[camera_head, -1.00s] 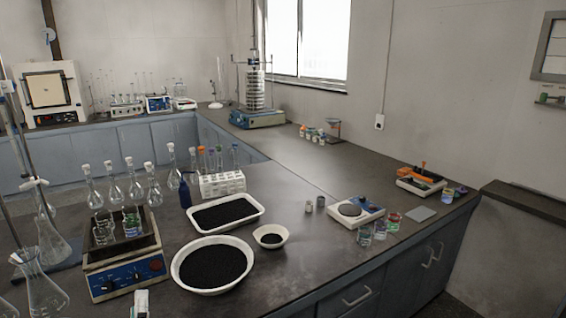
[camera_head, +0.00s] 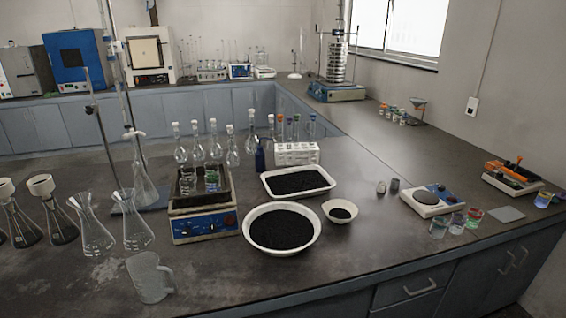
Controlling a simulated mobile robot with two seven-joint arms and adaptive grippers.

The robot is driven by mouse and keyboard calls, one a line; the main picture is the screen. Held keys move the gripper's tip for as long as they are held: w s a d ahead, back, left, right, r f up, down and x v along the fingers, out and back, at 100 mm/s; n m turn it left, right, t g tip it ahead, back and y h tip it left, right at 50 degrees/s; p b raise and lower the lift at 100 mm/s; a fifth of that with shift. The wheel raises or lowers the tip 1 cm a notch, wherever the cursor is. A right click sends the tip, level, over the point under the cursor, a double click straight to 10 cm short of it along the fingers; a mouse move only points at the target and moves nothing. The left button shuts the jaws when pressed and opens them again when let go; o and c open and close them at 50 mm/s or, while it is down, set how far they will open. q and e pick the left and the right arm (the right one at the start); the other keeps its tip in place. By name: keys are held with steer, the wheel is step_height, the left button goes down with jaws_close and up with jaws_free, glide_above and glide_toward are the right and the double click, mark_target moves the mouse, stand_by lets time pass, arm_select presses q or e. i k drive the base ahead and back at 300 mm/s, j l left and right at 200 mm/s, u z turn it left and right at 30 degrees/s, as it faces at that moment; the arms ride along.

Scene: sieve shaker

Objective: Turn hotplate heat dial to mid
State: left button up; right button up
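The hotplate (camera_head: 203,226) stands left of the middle of the bench, with a blue front panel facing me. A dark knob (camera_head: 185,228) shows on the panel's left and a reddish dark knob (camera_head: 230,220) on its right. Their pointer settings are too small to read. Neither of my grippers is in view.
A white bowl of black grains (camera_head: 282,252) stands close to the hotplate's right. A glass jug (camera_head: 150,278) stands in front of it at left, with several flasks (camera_head: 96,238) farther left. Volumetric flasks (camera_head: 197,148) stand behind. The bench front right of the jug is clear.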

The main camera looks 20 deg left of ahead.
mark_target(186, 232)
steer(key=u, duration=1.25)
